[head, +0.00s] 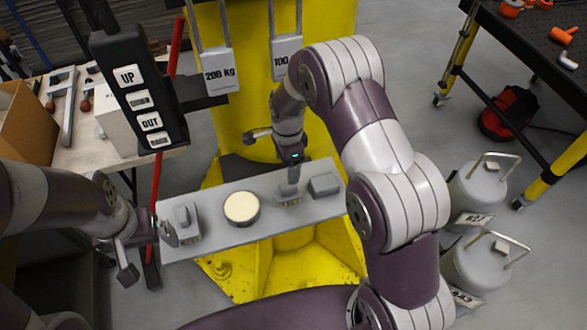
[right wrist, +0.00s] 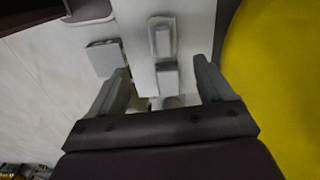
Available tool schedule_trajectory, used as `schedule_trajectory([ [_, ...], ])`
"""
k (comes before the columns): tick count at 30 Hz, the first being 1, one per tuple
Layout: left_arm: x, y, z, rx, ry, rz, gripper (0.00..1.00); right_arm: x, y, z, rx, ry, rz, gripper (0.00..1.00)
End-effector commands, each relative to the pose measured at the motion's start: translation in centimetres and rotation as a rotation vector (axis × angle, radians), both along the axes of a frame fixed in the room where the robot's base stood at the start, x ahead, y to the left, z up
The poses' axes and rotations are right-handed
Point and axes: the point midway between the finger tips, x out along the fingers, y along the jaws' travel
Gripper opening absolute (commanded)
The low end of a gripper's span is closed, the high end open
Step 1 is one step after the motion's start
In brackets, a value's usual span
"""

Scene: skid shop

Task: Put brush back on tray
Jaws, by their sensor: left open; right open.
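The tray (head: 268,220) is a long grey plate in front of the yellow column; part of it shows in the right wrist view (right wrist: 192,35). A grey brush-like block with pale bristles (head: 290,198) stands on its right half. A similar bristled piece (head: 187,222) is at its left end. I cannot tell which is the task's brush. My right gripper (head: 277,154) is open above the tray's right half. In the right wrist view, grey blocks (right wrist: 167,78) show between and beyond its fingers; contact is unclear. My left gripper (head: 134,256) is open and empty beside the tray's left end.
A round cream-topped tin (head: 242,208) and a plain grey block (head: 325,184) also sit on the tray. A hanging UP/OUT control box (head: 140,90) is at upper left. Weights with handles (head: 478,190) stand on the floor at right.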

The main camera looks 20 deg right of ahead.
Motion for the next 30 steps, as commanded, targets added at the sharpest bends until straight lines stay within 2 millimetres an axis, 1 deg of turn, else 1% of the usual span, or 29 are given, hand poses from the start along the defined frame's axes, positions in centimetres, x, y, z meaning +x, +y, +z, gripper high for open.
schedule_trajectory([
  [1, 0.0, 0.0, 0.0, 0.000, 0.000, 0.000, 1.00, -0.9, -0.4, 1.8, -0.001, -0.015, 0.096, 0.80],
  [2, 0.0, 0.0, 0.0, 0.000, 0.000, 0.000, 1.00, -1.8, -0.8, 3.0, -0.003, -0.025, 0.189, 0.80],
  [3, 0.0, 0.0, 0.0, 0.000, 0.000, 0.000, 1.00, -3.4, -1.4, 4.8, -0.007, -0.040, 0.339, 0.80],
  [5, 0.0, 0.0, 0.0, 0.000, 0.000, 0.000, 1.00, -6.3, -2.2, 7.2, -0.020, -0.065, 0.597, 0.80],
  [6, 0.0, 0.0, 0.0, 0.000, 0.000, 0.000, 1.00, -8.5, -2.7, 8.6, -0.031, -0.079, 0.765, 0.80],
  [8, 0.0, 0.0, 0.0, 0.000, 0.000, 0.000, 1.00, -11.6, -3.4, 10.0, -0.051, -0.096, 0.998, 0.80],
  [9, 0.0, 0.0, 0.0, 0.000, 0.000, 0.000, 1.00, -13.5, -3.7, 10.7, -0.065, -0.104, 1.135, 0.80],
  [12, 0.0, 0.0, 0.0, 0.000, 0.000, 0.000, 1.00, -17.1, -4.2, 11.5, -0.091, -0.113, 1.381, 0.80],
  [13, 0.0, 0.0, 0.0, 0.000, 0.000, 0.000, 1.00, -17.7, -4.3, 11.6, -0.096, -0.114, 1.426, 0.80],
  [16, 0.0, 0.0, 0.0, 0.000, 0.000, 0.000, 1.00, -18.7, -4.4, 11.7, -0.102, -0.114, 1.497, 0.80],
  [22, 0.0, 0.0, -0.1, 0.000, 0.000, 0.000, 1.00, -18.7, -4.4, 11.5, -0.100, -0.112, 1.500, 0.80],
  [23, 0.0, 0.0, -0.4, 0.000, 0.000, 0.000, 1.00, -18.7, -4.4, 11.2, -0.100, -0.112, 1.500, 0.80],
  [25, 0.0, 0.0, -2.1, 0.000, -0.001, 0.000, 1.00, -18.7, -4.4, 9.5, -0.099, -0.112, 1.499, 0.80],
  [26, 0.0, 0.0, -3.2, 0.000, -0.001, 0.000, 1.00, -18.7, -4.4, 8.4, -0.099, -0.112, 1.499, 0.80],
  [27, 0.0, 0.0, -4.7, 0.000, 0.000, 0.000, 1.00, -18.7, -4.4, 6.9, -0.099, -0.111, 1.499, 0.80],
  [30, 0.0, 0.0, -4.7, 0.000, 0.000, 0.000, 1.00, -18.7, -4.4, 6.9, -0.099, -0.111, 1.499, 0.80],
])
